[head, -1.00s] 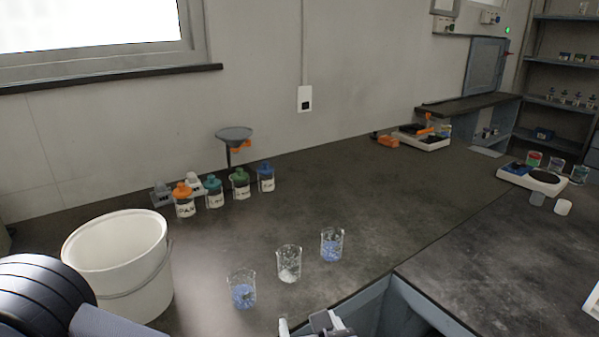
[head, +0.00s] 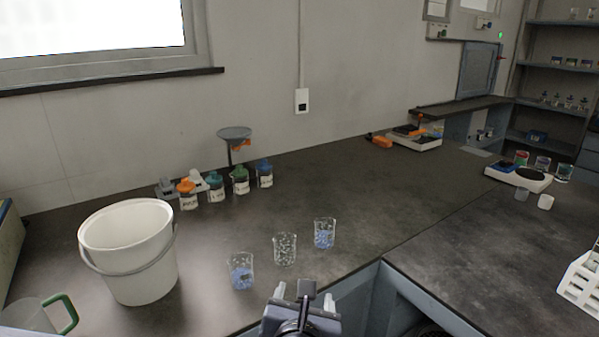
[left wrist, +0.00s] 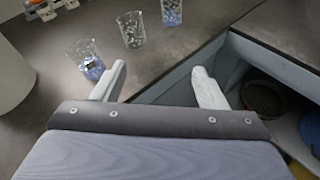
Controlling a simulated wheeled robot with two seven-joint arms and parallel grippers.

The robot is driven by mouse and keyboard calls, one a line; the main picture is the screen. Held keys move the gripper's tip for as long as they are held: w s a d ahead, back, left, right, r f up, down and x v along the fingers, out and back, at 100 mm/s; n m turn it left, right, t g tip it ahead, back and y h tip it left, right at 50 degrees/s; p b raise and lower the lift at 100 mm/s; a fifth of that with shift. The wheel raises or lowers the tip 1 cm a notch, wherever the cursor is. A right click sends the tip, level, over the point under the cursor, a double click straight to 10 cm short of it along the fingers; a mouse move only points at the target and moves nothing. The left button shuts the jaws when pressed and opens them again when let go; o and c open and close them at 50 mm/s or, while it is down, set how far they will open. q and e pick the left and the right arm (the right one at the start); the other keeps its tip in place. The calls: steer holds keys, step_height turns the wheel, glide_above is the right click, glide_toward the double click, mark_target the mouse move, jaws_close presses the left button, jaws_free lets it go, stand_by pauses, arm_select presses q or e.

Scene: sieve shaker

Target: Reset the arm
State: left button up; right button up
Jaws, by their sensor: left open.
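My left gripper (head: 304,297) is at the bottom middle of the head view, in front of the beakers near the bench's front edge. In the left wrist view its two pale fingers (left wrist: 158,82) stand wide apart with nothing between them. Three glass beakers stand upright in a slanting row beyond it: one with blue pieces (head: 241,272), one with clear or white pieces (head: 285,250) and one with blue pieces (head: 324,234). They also show in the left wrist view, the closest one (left wrist: 88,62) near the left finger. My right gripper is out of view.
A white bucket (head: 130,255) stands left, with a green-handled jug (head: 40,315) in front. Several capped bottles (head: 240,182) and a funnel stand (head: 234,135) are behind. A gap (head: 372,295) opens in the bench front. A white rack (head: 582,278) stands right. The middle bench is clear.

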arm_select(q)
steer(key=s+a+r+m+g+h, duration=0.1)
steer(key=a+r+m+h, duration=0.45)
steer(key=m, duration=0.95)
steer(key=s+a+f+m+g+y, duration=0.3)
steer(key=s+a+f+m+g, duration=0.4)
steer(key=s+a+f+m, duration=0.8)
step_height(320, 180, up, 17)
steer(key=s+m+p, duration=0.1)
steer(key=s+p, duration=0.1)
steer(key=p, duration=1.3)
steer(key=shift+s+a+g+p, duration=0.25)
steer(key=shift+a+g+p, duration=0.1)
steer(key=shift+a, duration=0.1)
steer(key=shift+r, duration=0.1)
